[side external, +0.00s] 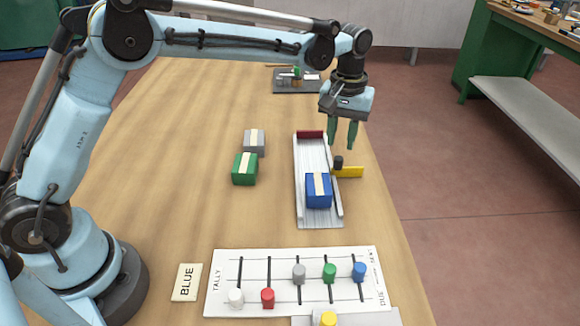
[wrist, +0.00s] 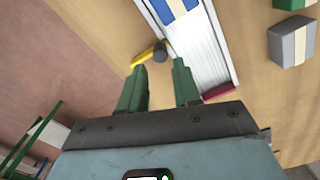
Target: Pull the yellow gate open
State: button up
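The yellow gate (side external: 348,172) is a short bar at the right wall of a pale channel (side external: 313,155), with a dark knob (side external: 338,161) at its channel-side end. The wrist view shows the yellow gate (wrist: 144,56) and its dark knob (wrist: 160,53) ahead of my fingers. A blue block with a cream stripe (side external: 318,192) sits in the channel, on the near side of the gate. My gripper (side external: 343,143) hangs above the table by the channel's right wall, beyond the knob. Its green fingers (wrist: 160,78) are apart with nothing between them.
A dark red stop (side external: 310,134) closes the channel's far end. Green (side external: 245,170) and grey (side external: 254,140) blocks stand left of the channel. A tally board (side external: 290,282) with coloured pegs and a BLUE card (side external: 187,282) lie in front. The table's right edge is close to the gate.

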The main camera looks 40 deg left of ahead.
aim_at(338, 159)
notch_tip(338, 159, up, 7)
dwell(0.3)
jog(key=shift+r, duration=0.1)
jog(key=s+a+r+m+t, duration=0.2)
jog(key=s+a+r+t, duration=0.2)
jog(key=s+a, duration=0.45)
jog(key=s+a+f+m+t, duration=0.1)
jog(key=s+f, duration=0.2)
jog(key=s, duration=0.3)
jog(key=s+a+f+m+t, duration=0.1)
jog(key=s+a+f+t, duration=0.1)
jog(key=s, duration=0.4)
jog(key=shift+s+f+m, duration=0.3)
jog(key=shift+f, duration=0.6)
